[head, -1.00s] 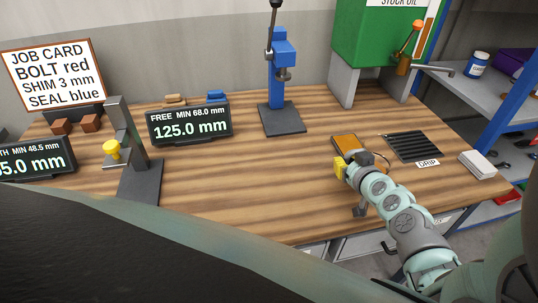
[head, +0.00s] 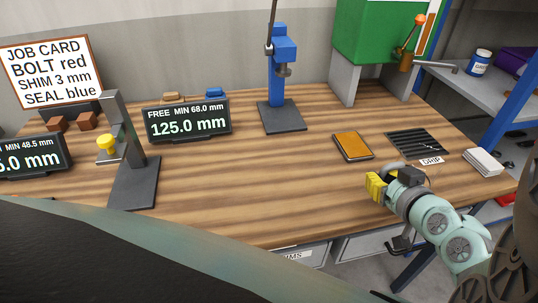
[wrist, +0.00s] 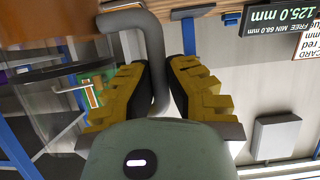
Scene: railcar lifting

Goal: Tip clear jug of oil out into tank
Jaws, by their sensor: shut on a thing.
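My gripper (head: 378,187) is low at the front right of the bench in the head view. In the wrist view its yellow fingers (wrist: 160,75) are shut on the grey curved handle (wrist: 150,45) of the clear jug (wrist: 60,100). The jug's see-through body is at the left of the wrist view. In the head view it is hard to make out beside the gripper, and I cannot tell its oil level. The green tank (head: 375,35) stands at the back right of the bench, with its top cut off by the picture edge.
A tap with an orange knob (head: 420,19) sticks out from the tank above the dark drip grate (head: 417,141). An orange-topped flat pad (head: 352,146) and a white stack (head: 483,162) lie nearby. A blue press (head: 282,65) stands left of the tank. The bench middle is clear.

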